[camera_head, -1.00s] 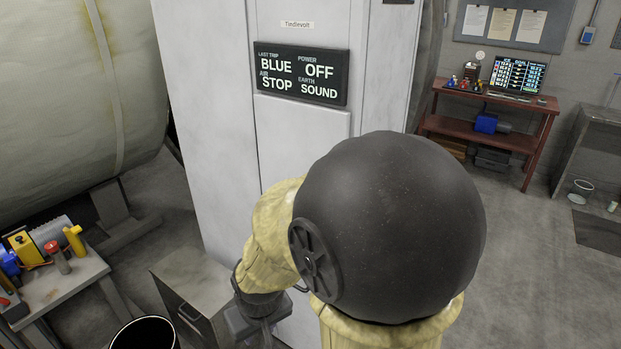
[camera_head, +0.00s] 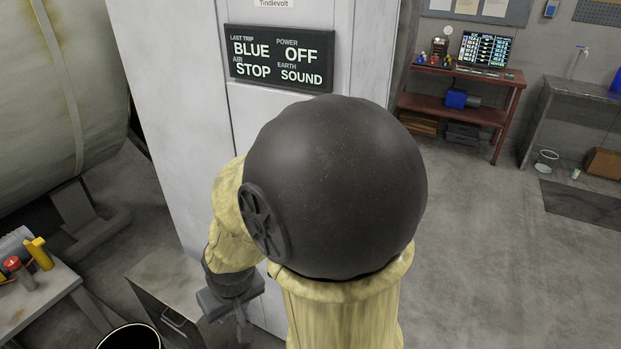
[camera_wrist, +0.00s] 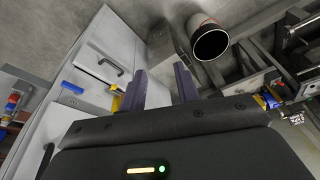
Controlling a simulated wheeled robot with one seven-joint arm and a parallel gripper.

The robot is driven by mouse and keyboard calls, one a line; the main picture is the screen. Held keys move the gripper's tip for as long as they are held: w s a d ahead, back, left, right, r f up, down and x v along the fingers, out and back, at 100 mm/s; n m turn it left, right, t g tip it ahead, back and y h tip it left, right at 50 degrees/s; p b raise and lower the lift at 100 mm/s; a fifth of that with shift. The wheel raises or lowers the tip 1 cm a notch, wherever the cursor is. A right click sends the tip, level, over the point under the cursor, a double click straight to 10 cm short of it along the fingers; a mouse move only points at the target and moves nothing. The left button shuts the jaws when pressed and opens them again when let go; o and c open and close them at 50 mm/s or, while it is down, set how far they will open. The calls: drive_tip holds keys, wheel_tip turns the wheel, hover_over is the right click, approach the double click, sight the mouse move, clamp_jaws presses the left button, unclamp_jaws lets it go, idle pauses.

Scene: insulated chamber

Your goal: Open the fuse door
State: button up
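A tall pale grey cabinet (camera_head: 165,80) stands in front of me, with a black status board reading BLUE, OFF, STOP, SOUND (camera_head: 280,58) on its face. A panel (camera_head: 255,115) lies below the board, partly hidden by my arm. The wrist view shows a pale cabinet front with a dark bar handle (camera_wrist: 111,66), a blue piece (camera_wrist: 72,87) and a yellow piece (camera_wrist: 116,101). No label tells me which part is the fuse door. My gripper (camera_wrist: 161,78) is open and empty, its fingers apart, right of the yellow piece. In the head view my gripper (camera_head: 238,305) hangs low by the cabinet.
A low grey box with a handle (camera_head: 165,290) and a dark bin (camera_head: 130,338) stand at lower left. A tool bench (camera_head: 35,300) and a large tank (camera_head: 50,100) are at left. A red workbench (camera_head: 455,105) stands at the back.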

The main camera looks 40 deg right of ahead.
drive_tip(key=w+d+r+m+t+h+p, duration=0.1)
drive_tip(key=w+m+t+h+p, duration=0.2)
drive_tip(key=w, duration=0.4)
drive_tip(key=w+d+r+m+t+h+p, duration=0.1)
drive_tip(key=w+d+r+m+t+p, duration=0.2)
drive_tip(key=w, duration=0.4)
drive_tip(key=s+d+r+m+g+h+p, duration=0.4)
drive_tip(key=d+r+m+h, duration=0.3)
drive_tip(key=h, duration=0.6)
drive_tip(key=shift+s+d+m+g+h+p, duration=0.4)
drive_tip(key=shift+s+d+m+g, duration=0.35)
drive_tip(key=shift+m, duration=0.45)
